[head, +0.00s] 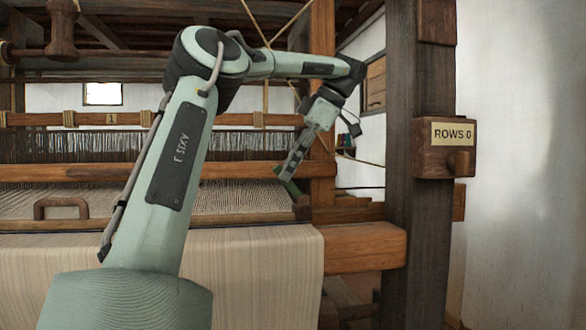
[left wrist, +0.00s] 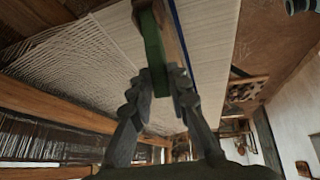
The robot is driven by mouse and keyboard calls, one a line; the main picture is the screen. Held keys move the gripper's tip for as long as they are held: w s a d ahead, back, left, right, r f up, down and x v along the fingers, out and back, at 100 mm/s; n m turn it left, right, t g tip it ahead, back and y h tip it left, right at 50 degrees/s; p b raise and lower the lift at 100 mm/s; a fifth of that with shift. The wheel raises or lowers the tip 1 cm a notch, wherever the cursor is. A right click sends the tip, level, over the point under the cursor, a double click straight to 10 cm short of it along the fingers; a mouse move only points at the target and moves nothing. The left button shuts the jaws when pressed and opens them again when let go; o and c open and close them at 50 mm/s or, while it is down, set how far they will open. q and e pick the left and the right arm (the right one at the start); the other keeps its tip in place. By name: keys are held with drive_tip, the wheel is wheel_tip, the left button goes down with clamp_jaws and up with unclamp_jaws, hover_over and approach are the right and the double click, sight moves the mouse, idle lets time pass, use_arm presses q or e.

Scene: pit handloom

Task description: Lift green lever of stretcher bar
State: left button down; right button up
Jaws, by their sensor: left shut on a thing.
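The green lever (head: 291,187) shows in the head view as a short green piece at the right edge of the cloth, just below my left gripper (head: 285,172). In the left wrist view, the green lever (left wrist: 153,42) runs up between the fingers of my left gripper (left wrist: 160,82), which are shut on its near end. A wooden strip, apparently the stretcher bar (left wrist: 172,36), lies alongside the lever over the woven cloth (left wrist: 205,40). My right gripper is in neither view.
A thick wooden post (head: 415,160) with a "ROWS 0" box (head: 450,160) stands to the right. Woven cloth (head: 265,265) covers the front beam.

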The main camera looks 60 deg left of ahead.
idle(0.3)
use_arm(q)
drive_tip(key=c, duration=1.4)
unclamp_jaws()
drive_tip(key=shift+c, duration=0.2)
